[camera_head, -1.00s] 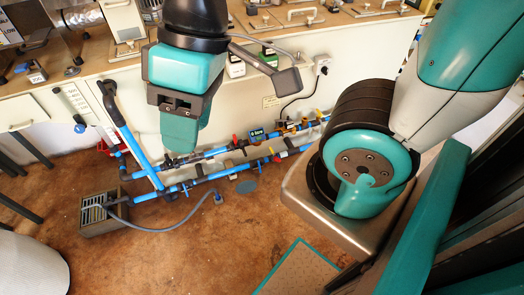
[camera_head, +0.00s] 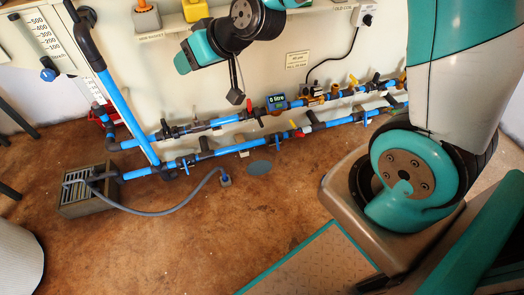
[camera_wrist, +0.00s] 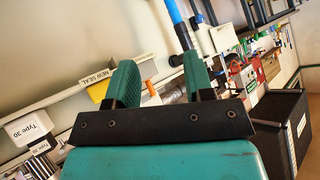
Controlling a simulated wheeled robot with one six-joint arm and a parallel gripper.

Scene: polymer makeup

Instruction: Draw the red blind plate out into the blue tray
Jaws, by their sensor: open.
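My gripper (camera_wrist: 160,82) shows in the wrist view with its two green fingers apart and nothing between them. In the head view my gripper (camera_head: 186,60) is a teal end near the wall panel, pointing left above the blue pipes; its fingers cannot be made out there. I cannot pick out the red blind plate or the blue tray in any view. Small red parts show on the pipe run, including a red handle (camera_head: 249,106), but none is clearly the plate.
A grey drain box (camera_head: 88,192) with a hose stands at left. In the wrist view, a yellow "NEW SEAL" holder (camera_wrist: 98,88) and a black crate (camera_wrist: 285,118) show. The brown floor is open.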

